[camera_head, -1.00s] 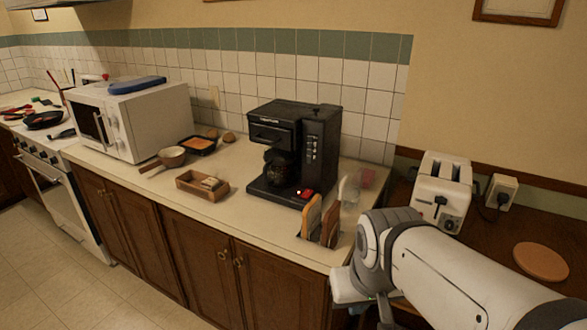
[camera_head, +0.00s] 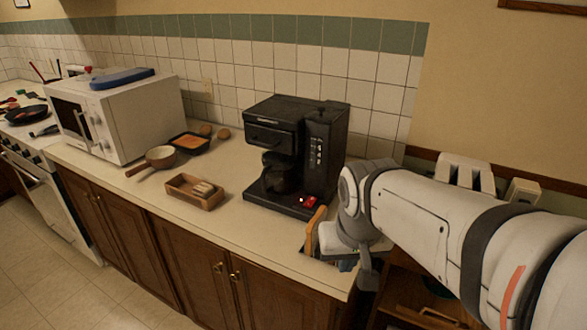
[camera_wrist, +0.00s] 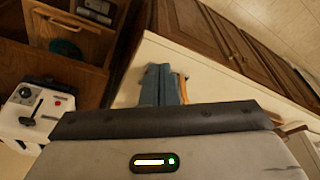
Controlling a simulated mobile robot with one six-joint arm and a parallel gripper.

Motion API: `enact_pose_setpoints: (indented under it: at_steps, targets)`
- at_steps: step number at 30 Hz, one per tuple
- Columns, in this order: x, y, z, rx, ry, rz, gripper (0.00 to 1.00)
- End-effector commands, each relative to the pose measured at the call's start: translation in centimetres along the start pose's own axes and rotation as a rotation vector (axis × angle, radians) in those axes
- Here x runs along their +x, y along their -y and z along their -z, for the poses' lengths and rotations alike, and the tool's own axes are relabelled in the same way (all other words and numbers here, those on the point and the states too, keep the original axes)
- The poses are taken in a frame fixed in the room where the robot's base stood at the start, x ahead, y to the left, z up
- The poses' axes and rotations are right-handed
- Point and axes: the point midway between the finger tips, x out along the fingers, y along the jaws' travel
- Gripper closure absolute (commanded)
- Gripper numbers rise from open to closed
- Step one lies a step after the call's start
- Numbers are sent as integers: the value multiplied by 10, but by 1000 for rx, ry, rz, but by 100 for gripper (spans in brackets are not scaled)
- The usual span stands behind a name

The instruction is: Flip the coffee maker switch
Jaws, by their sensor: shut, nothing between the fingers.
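The black coffee maker (camera_head: 300,135) stands upright on the counter against the tiled wall. Its small red switch (camera_head: 308,202) is at the front right of its base. A glass carafe (camera_head: 280,178) sits inside it. My arm reaches in from the right. My gripper shows in the wrist view (camera_wrist: 160,75) as two grey-blue fingers pressed together, with nothing held. In the head view it is mostly hidden by my wrist, at the counter's right end, to the right of and nearer than the switch and apart from it. The coffee maker is not recognisable in the wrist view.
A wooden board (camera_head: 315,230) stands upright between the coffee maker and my wrist. A wooden box (camera_head: 195,192), pan (camera_head: 160,157) and microwave (camera_head: 120,115) are to the left. A white toaster (camera_head: 465,172) is behind my arm.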

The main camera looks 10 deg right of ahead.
Motion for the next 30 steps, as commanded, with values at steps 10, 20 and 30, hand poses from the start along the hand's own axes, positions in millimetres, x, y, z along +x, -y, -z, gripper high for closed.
enact_pose_setpoints:
  at_steps: [10,20,30]
  targets:
    - [-1,17,184,283,-20,-90,100]
    - [36,38,298,500,-69,-151,100]
    - [44,42,314,542,-82,-160,100]
